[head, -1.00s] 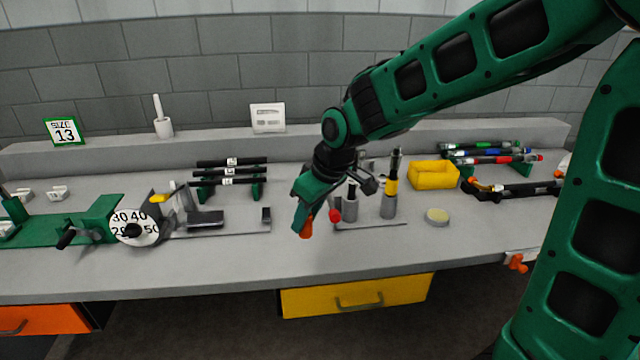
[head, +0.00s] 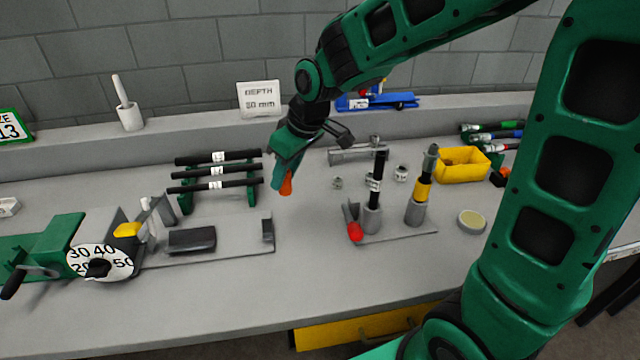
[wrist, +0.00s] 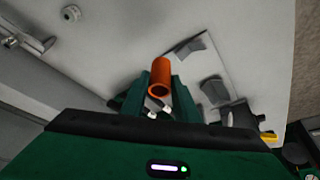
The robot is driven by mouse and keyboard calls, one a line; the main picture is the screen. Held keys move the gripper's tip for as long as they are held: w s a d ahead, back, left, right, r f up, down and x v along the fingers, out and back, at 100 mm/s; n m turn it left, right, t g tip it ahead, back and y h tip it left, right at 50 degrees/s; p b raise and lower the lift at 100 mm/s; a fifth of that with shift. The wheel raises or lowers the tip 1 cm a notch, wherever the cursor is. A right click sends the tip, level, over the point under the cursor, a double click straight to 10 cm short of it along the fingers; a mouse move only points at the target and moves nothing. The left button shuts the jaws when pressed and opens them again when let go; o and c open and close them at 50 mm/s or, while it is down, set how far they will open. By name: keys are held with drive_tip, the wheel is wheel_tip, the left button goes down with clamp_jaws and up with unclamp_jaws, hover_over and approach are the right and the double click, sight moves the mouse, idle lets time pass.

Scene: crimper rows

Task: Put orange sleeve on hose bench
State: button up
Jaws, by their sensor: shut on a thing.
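My gripper (head: 280,172) is shut on the orange sleeve (head: 286,186), a short tube held pointing down above the bench. In the wrist view the orange sleeve (wrist: 162,74) sits between the fingers and its open end faces the camera. The grey hose bench (head: 225,305) runs across the head view. I cannot tell in the head view how high the sleeve is above it. Black hoses (head: 222,171) with white labels lie on a green rack just left of my gripper.
A dial machine (head: 100,262) with a grey rail stands at left. Right of my gripper, a plate carries a black upright hose (head: 377,180), a yellow-banded post (head: 423,190) and a red knob (head: 355,232). A yellow bin (head: 462,166) stands further right. Bench between rail and plate is clear.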

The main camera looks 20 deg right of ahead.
drive_tip(key=w+d+f, duration=0.2)
drive_tip(key=w, duration=0.1)
drive_tip(key=w+d+f, duration=0.2)
drive_tip(key=w+d, duration=0.1)
drive_tip(key=w+d+f, duration=0.2)
drive_tip(key=w+f, duration=0.1)
drive_tip(key=shift+w+d, duration=0.15)
drive_tip(key=shift+d, duration=0.1)
drive_tip(key=shift+f, duration=2)
drive_tip(key=o, duration=1)
drive_tip(key=shift+r, duration=0.15)
drive_tip(key=v, duration=1.1)
drive_tip(key=shift+d+r, duration=0.1)
drive_tip(key=shift+r, duration=0.25)
drive_tip(key=shift+s, duration=0.2)
